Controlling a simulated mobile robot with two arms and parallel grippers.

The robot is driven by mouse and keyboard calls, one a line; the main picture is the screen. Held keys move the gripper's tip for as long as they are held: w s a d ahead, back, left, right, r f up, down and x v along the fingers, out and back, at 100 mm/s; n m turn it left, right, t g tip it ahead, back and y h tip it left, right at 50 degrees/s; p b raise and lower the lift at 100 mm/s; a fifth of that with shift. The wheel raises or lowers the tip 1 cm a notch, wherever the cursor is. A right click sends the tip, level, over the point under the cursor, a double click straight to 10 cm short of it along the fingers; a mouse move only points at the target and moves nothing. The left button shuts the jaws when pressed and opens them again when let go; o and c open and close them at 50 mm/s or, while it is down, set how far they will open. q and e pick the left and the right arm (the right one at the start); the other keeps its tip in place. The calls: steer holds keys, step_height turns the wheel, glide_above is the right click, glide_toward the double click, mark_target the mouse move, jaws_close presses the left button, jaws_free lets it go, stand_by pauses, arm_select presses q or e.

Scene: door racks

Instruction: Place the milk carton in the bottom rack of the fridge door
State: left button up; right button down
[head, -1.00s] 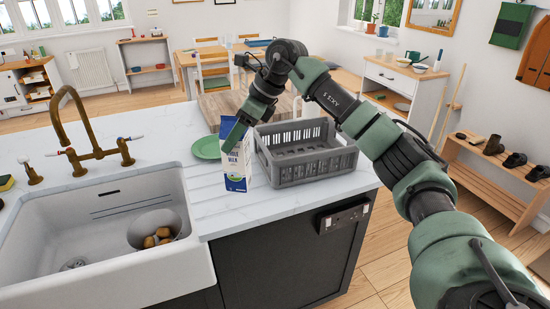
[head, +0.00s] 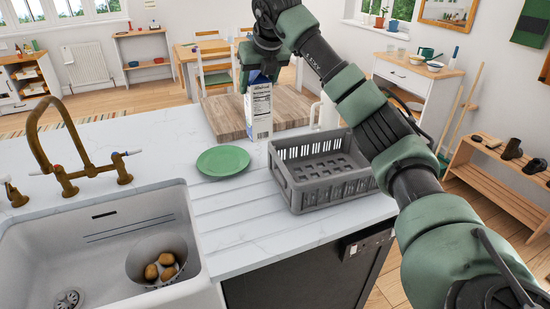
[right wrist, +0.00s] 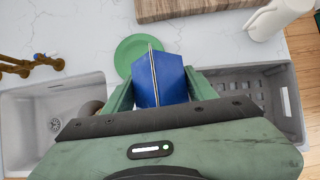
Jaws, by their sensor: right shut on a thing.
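The milk carton (head: 261,108) is white and blue, and shows upright in the head view above the counter, in front of the wooden board. My right gripper (head: 259,72) is shut on its top. In the right wrist view the carton's blue gabled top (right wrist: 160,78) sits between the green fingers of the right gripper (right wrist: 158,90). The green plate and the sink show below it there, so it appears lifted. My left gripper is not in view. No fridge or door rack shows in either view.
A grey crate (head: 330,192) stands on the counter (head: 160,142) at the right edge. A green plate (head: 223,161) lies left of it. A wooden board (head: 215,118) and a white jug (right wrist: 272,20) are behind. The sink (head: 60,240) holds potatoes in a bowl.

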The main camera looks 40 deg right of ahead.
steer(key=p, duration=0.1)
glide_above(260, 133)
steer(key=w+d, duration=0.1)
steer(key=w, duration=0.1)
steer(key=f, duration=0.7)
steer(key=shift+s+d+f, duration=0.1)
steer(key=shift+s+d, duration=0.1)
steer(key=f, duration=0.2)
steer(key=f+p, duration=0.1)
steer(key=f, duration=0.1)
steer(key=shift+w, duration=0.3)
step_height(260, 133, down, 3)
steer(key=shift+p, duration=0.4)
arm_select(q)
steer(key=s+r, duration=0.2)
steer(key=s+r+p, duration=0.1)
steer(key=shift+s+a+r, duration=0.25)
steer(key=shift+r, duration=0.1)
arm_select(e)
step_height(260, 133, down, 4)
steer(key=shift+f, duration=0.1)
steer(key=c, duration=0.8)
jaws_free()
steer(key=shift+s+f, duration=0.1)
steer(key=shift+f, duration=0.05)
steer(key=o, duration=0.3)
